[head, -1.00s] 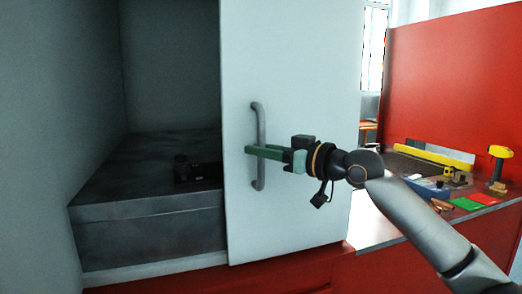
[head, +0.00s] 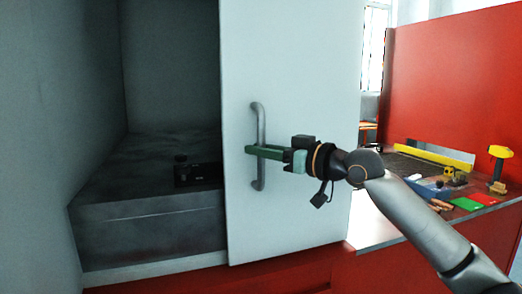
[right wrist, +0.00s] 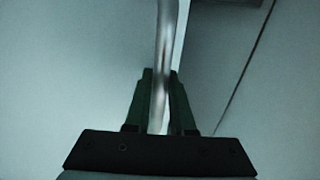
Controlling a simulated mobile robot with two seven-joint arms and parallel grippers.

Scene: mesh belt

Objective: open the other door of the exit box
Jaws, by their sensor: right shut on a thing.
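The exit box's right door (head: 300,70) is a flat pale panel that covers the right part of the box. Its vertical grey bar handle (head: 260,115) is near the door's left edge. My right gripper (head: 256,150) is shut on the handle, with its green fingers at the bar's middle. In the right wrist view the handle (right wrist: 166,40) runs upright between the two fingers (right wrist: 160,95). The left part of the box is open, showing a dark grey block (head: 150,225) inside. My left gripper is not in view.
A small black device (head: 197,174) lies on the block inside the box. To the right, a red-walled workbench holds a yellow level (head: 430,153), a yellow-handled tool (head: 498,165), a blue bin (head: 432,189) and red and green cards (head: 484,199).

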